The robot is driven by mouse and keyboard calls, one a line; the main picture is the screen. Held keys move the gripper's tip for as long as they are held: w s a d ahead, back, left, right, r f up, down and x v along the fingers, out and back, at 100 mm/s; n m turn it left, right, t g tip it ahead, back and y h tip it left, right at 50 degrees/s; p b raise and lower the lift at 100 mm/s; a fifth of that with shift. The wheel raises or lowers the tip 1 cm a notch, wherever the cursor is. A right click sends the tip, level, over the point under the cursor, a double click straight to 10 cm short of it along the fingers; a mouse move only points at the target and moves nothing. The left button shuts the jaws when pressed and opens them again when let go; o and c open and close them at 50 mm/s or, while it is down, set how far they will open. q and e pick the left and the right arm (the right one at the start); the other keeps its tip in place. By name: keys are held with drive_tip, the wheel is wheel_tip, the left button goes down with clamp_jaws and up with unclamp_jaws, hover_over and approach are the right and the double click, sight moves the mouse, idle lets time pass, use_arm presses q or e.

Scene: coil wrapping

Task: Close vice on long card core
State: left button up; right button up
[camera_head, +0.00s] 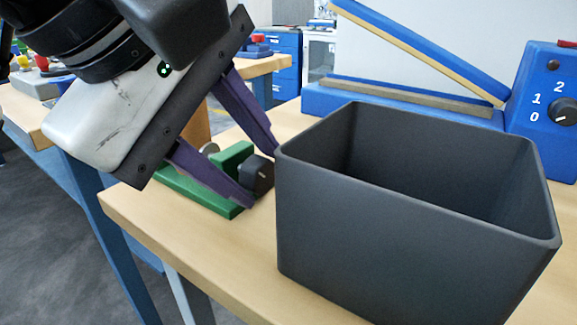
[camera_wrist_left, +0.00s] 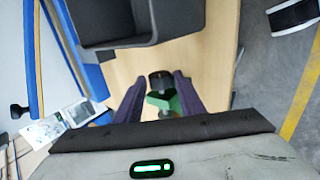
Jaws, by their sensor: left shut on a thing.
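The green vice (camera_head: 190,190) sits on the wooden table near its left edge, with a dark knob (camera_head: 262,174) at its right end. A brown cylinder (camera_head: 196,125), which looks like the card core, stands behind my left gripper and is partly hidden. I cannot tell how it sits in the vice jaws. The left wrist view shows the knob (camera_wrist_left: 160,80) between the fingers and part of the green vice (camera_wrist_left: 172,104). My right gripper is out of view.
A large dark open bin (camera_head: 400,240) stands close to the right of the knob and fingers. A blue machine (camera_head: 545,100) with a dial and raised arm is behind it. The table's front left edge is bare. Another table stands at the back left.

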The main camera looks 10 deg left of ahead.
use_arm(q)
drive_tip(key=shift+w+d+f, duration=0.1)
drive_tip(key=shift+w+f, duration=0.15)
drive_tip(key=shift+f, duration=0.25)
drive_tip(key=shift+c, duration=1.4)
drive_tip(key=shift+r+p, duration=0.35)
drive_tip(key=shift+p, duration=0.2)
drive_tip(key=g+p, duration=0.2)
drive_tip(key=p, duration=0.1)
drive_tip(key=g+y+p, duration=0.1)
drive_tip(key=p, duration=0.1)
drive_tip(key=shift+w+d+r, duration=0.1)
drive_tip(key=shift+w+r, duration=0.15)
drive_tip(key=shift+w, duration=0.15)
drive_tip(key=shift+w+f, duration=0.1)
drive_tip(key=shift+f, duration=0.05)
drive_tip(key=shift+f+g, duration=0.15)
drive_tip(key=shift+g, duration=0.15)
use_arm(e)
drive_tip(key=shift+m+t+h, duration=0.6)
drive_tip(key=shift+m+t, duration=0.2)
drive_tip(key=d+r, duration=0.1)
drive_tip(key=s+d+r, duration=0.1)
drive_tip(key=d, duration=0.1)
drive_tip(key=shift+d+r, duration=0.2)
